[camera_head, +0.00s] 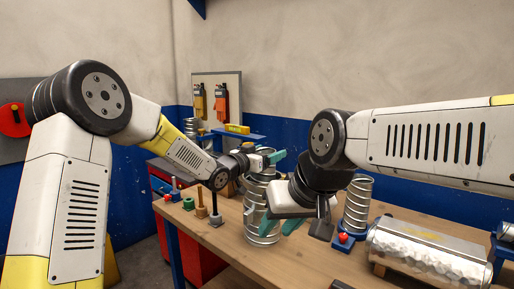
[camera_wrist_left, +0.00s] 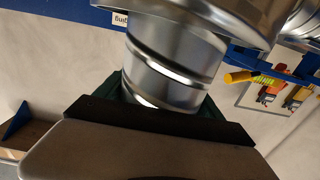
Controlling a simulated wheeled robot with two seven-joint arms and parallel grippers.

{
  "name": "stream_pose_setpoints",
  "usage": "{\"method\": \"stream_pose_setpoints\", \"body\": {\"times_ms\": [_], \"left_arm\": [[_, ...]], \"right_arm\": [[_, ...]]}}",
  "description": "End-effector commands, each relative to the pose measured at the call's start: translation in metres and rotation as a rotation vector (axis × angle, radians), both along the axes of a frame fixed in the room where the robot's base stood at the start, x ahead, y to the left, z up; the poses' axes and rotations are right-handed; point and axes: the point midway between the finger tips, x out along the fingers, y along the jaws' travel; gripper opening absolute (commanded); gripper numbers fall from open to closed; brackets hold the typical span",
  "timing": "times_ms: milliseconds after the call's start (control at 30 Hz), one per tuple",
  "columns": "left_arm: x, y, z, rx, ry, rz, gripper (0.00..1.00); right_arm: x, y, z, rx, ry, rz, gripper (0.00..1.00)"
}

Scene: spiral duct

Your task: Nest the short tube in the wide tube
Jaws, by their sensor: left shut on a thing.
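My left gripper (camera_head: 268,157) is shut on the short tube, a shiny silver ribbed piece (camera_wrist_left: 165,75) between its green fingers in the left wrist view. In the head view this is above the silver wide tube (camera_head: 262,238), which stands upright on the bench. A broader metal piece (camera_wrist_left: 235,12), seemingly the wide tube, is close to the held tube in the wrist view; I cannot tell whether one enters the other. My right gripper (camera_head: 281,226) has its teal fingers apart in front of the wide tube, partly covering it; contact is unclear.
A spiral silver duct (camera_head: 357,203) stands to the right, near a blue base with a red knob (camera_head: 343,238). A dented metal cylinder (camera_head: 428,256) lies at the bench's right. Wooden and dark pegs (camera_head: 201,198) stand left. The bench front (camera_head: 240,260) is bare.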

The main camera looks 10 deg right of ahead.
Motion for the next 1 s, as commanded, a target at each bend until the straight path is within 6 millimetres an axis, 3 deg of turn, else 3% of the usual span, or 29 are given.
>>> {"method": "stream_pose_setpoints", "body": {"times_ms": [500,1000], "left_arm": [[0.000,0.000,-0.033,-0.002,-0.001,0.000,0.05],[0.000,0.000,-0.039,-0.001,-0.002,0.000,0.05]], "right_arm": [[0.000,0.000,0.000,0.000,0.000,0.000,0.36],[0.000,0.000,0.000,0.000,0.000,0.000,0.36]]}}
